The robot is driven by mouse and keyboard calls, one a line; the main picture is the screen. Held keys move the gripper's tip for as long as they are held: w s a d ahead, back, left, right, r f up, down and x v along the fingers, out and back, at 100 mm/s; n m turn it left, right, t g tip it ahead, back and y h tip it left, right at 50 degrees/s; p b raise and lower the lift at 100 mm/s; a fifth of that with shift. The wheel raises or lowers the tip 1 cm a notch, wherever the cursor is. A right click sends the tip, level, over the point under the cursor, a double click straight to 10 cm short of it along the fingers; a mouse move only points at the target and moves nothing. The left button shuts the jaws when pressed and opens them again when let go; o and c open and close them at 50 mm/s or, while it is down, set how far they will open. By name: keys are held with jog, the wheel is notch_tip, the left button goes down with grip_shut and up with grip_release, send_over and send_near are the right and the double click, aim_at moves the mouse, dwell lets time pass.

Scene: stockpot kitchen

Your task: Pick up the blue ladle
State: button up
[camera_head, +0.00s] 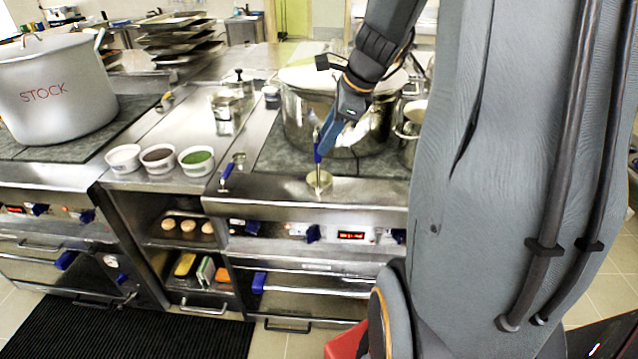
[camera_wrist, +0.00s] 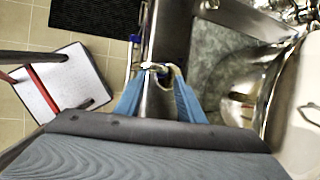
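The blue ladle (camera_head: 318,154) has a blue handle and a round metal bowl. In the head view it looks upright at the front of the right-hand stove, its bowl over the steel front ledge. My gripper (camera_head: 322,145) reaches down from above, its blue fingers beside the handle. In the wrist view the fingers of my gripper (camera_wrist: 157,80) are apart, with a clear gap between them. A small blue-and-pale part, probably of the ladle (camera_wrist: 154,67), shows near the fingertips. I cannot tell whether the fingers touch it.
A large steel pot (camera_head: 295,122) stands just behind my gripper. Bowls of ingredients (camera_head: 197,160) and another blue-handled tool (camera_head: 226,174) are on the counter to the left. The front ledge beside the ladle is mostly clear.

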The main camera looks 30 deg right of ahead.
aim_at(317, 163)
jog(key=shift+p+x, duration=0.6)
jog(key=shift+x, duration=2.85)
jog(key=shift+s+d, duration=0.1)
grip_shut()
